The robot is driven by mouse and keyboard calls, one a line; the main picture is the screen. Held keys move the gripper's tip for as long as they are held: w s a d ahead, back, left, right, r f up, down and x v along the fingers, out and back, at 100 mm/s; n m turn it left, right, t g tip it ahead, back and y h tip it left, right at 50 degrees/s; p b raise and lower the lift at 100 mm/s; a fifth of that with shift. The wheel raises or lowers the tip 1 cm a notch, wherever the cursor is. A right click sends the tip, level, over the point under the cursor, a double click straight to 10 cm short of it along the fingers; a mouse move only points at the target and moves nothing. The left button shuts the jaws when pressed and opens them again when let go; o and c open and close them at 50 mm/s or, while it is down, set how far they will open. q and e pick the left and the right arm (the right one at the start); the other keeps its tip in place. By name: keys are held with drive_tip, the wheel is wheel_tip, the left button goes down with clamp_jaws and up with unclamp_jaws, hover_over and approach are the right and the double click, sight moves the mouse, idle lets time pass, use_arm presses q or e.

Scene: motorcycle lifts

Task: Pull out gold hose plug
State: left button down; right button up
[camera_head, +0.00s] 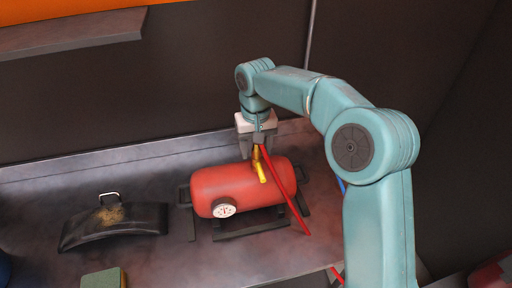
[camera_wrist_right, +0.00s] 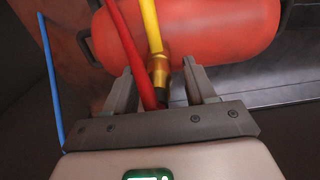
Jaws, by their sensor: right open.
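The gold hose plug (camera_wrist_right: 158,65) shows in the right wrist view between the two fingers of my right gripper (camera_wrist_right: 158,82). A yellow piece (camera_wrist_right: 150,25) runs up from it and a red hose (camera_wrist_right: 132,50) passes beside it. In the head view the gold plug (camera_head: 257,158) is above the red tank (camera_head: 240,184), below my right gripper (camera_head: 260,148). The fingers are open, one on each side of the plug, with a gap visible. Where the plug meets the tank is partly hidden by the gripper. My left gripper is not in view.
The red tank has a white gauge (camera_head: 224,208) and stands on a grey bench (camera_head: 180,250). A black curved part with a handle (camera_head: 112,226) lies to the left. A green block (camera_head: 103,279) is at the front. A blue hose (camera_wrist_right: 52,80) hangs at the wrist view's left.

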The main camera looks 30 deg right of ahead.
drive_tip(key=shift+d, duration=0.1)
idle(0.4)
idle(0.3)
clamp_jaws()
drive_tip(key=shift+r+p, duration=1.1)
drive_tip(key=shift+p, duration=0.05)
drive_tip(key=shift+r, duration=1.9)
